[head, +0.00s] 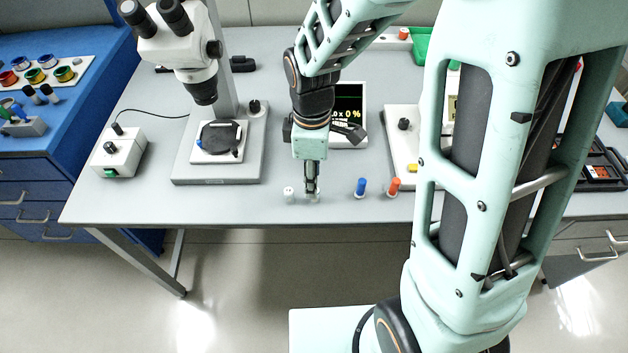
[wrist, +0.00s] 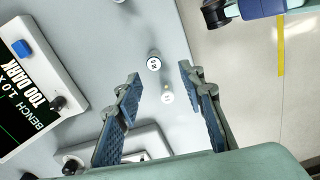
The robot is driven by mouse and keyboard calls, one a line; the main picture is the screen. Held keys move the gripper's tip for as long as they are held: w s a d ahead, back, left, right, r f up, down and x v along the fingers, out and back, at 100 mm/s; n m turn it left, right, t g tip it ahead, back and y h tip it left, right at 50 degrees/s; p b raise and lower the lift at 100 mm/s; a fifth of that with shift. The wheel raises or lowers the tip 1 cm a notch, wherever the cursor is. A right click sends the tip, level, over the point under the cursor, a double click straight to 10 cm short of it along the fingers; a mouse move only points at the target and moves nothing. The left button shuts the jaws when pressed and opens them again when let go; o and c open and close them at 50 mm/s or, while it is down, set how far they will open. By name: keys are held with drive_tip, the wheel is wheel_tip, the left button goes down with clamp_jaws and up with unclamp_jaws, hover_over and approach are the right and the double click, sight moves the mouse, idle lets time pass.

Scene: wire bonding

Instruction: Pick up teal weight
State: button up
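No weight shows a clear teal colour. My gripper (head: 312,190) points down near the front edge of the bench. In the wrist view its fingers (wrist: 161,75) are apart with nothing clamped. A small pale weight with a dark-ringed, marked top (wrist: 154,62) appears between the fingertips there. In the head view a pale base shows under the fingertips, and its upper part is hidden. A second, whitish weight (wrist: 167,97) is close by in the wrist view. The head view shows a white weight (head: 289,194) left of my gripper, and a blue weight (head: 361,187) and orange weight (head: 393,187) to its right.
A microscope base (head: 218,170) stands left of my gripper. A display box (head: 350,110) is behind it, and it also shows in the wrist view (wrist: 50,75). A white control box (head: 120,152) sits far left. The bench (head: 240,203) is clear along its front left edge.

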drive_tip(key=shift+w+d+f, duration=0.1)
drive_tip(key=shift+f, duration=1.05)
drive_tip(key=shift+w+d+f, duration=0.1)
drive_tip(key=shift+w+f, duration=0.05)
drive_tip(key=shift+f, duration=1)
drive_tip(key=shift+w+d+f, duration=0.1)
drive_tip(key=shift+f, duration=1.05)
drive_tip(key=c, duration=0.8)
